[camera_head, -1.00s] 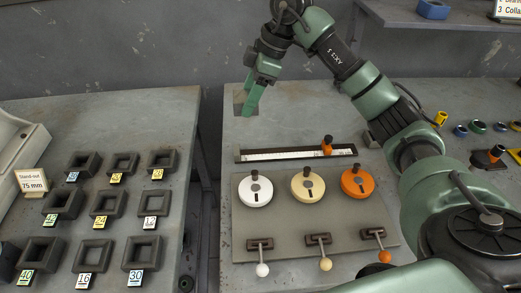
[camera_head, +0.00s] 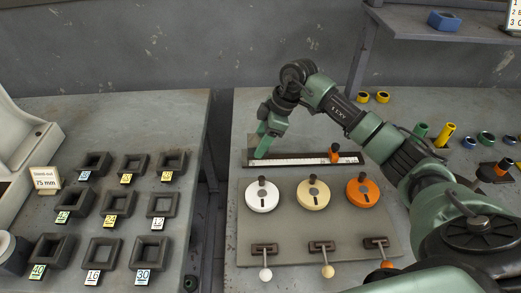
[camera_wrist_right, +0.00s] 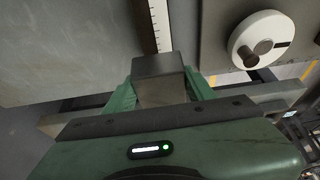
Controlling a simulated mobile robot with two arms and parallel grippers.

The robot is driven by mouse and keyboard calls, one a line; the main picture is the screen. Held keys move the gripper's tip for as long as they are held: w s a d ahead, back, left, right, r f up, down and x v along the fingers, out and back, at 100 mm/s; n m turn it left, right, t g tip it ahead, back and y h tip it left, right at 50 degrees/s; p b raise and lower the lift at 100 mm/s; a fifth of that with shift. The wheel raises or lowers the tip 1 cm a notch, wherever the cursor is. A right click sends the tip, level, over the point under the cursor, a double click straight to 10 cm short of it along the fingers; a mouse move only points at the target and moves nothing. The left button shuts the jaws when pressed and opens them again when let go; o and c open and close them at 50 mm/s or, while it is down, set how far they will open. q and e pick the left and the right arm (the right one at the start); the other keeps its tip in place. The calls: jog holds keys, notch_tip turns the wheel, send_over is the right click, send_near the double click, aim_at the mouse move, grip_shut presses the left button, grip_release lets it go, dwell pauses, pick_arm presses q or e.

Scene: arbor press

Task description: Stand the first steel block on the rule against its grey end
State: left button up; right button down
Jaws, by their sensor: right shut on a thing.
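My right gripper (camera_head: 262,151) is shut on a grey steel block (camera_wrist_right: 160,68), which sits between its green fingers in the right wrist view. In the head view the block shows only faintly beside the fingers. The gripper is at the left end of the rule (camera_head: 300,161), a white graduated strip in a dark holder. The strip also shows in the wrist view (camera_wrist_right: 146,25), running up to the block's far edge. The fingers and block hide the rule's left end, so I cannot tell whether the block touches it. My left gripper is not in view.
An orange slider (camera_head: 334,153) stands towards the rule's right end. In front is a panel with white (camera_head: 262,196), cream (camera_head: 313,194) and orange (camera_head: 363,193) knobs and several levers. Several labelled square holders stand on the left table, across a gap. Coloured rings lie at right.

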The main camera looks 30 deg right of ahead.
aim_at(261, 160)
jog(key=shift+f+p, duration=0.3)
jog(key=shift+f, duration=1.85)
jog(key=c, duration=0.5)
grip_release()
jog(key=shift+f, duration=0.2)
jog(key=shift+s, duration=0.1)
jog(key=shift+r, duration=0.15)
jog(key=b+v, duration=0.2)
jog(key=v, duration=1)
